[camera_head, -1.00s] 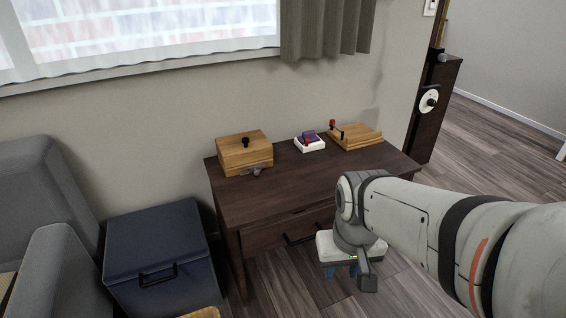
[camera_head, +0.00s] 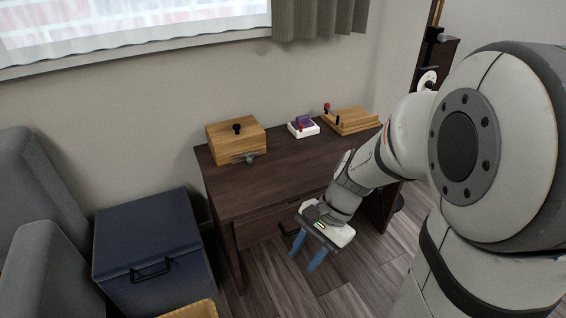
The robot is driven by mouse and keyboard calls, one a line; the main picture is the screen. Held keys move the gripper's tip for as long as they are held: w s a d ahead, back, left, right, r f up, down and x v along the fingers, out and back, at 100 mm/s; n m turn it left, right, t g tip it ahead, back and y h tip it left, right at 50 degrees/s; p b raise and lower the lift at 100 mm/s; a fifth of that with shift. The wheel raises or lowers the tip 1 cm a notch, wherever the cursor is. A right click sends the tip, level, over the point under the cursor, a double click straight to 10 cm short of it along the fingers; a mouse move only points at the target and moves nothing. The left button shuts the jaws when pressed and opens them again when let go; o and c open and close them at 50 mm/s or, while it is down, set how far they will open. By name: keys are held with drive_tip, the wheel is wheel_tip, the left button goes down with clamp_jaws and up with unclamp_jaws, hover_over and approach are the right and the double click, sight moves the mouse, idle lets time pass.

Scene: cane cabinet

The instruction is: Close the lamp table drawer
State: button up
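The dark wood lamp table (camera_head: 265,185) stands against the wall in the middle of the head view. Its drawer front (camera_head: 258,226) shows under the tabletop, with a dark handle partly hidden by my gripper. I cannot tell how far the drawer stands out. My gripper (camera_head: 303,262) is in front of the drawer, to the right of the visible drawer front, pointing downward. Its two blue fingers are apart with nothing seen between them. I cannot tell whether it touches the drawer or handle. My arm hides the table's right front.
On the tabletop are a wooden box (camera_head: 236,138) with a black knob, a white tray (camera_head: 303,130) with purple and red items, and a wooden board (camera_head: 351,121). A blue chest (camera_head: 150,250) and grey armchair (camera_head: 40,200) stand left. Floor (camera_head: 270,285) is open in front.

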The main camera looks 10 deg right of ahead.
drive_tip(key=w+d+f+m+t+y+b, duration=0.1)
drive_tip(key=w+f+m+t+y, duration=0.3)
drive_tip(key=w+f+m, duration=0.65)
drive_tip(key=w+d+f+m+t+y+b, duration=0.1)
drive_tip(key=w+f+m+t+y, duration=0.35)
drive_tip(key=m, duration=1.05)
drive_tip(key=w+d+f+m+t+h, duration=0.3)
drive_tip(key=w+d+f+m+t, duration=0.25)
drive_tip(key=d+f+m, duration=0.45)
drive_tip(key=shift+m, duration=0.65)
drive_tip(key=b+x, duration=0.1)
drive_tip(key=x, duration=0.1)
drive_tip(key=a+x, duration=0.1)
drive_tip(key=x, duration=0.2)
drive_tip(key=s+r+b+x, duration=0.1)
drive_tip(key=x, duration=0.2)
drive_tip(key=shift+w+a+b, duration=0.15)
drive_tip(key=shift+a+b, duration=0.2)
clamp_jaws()
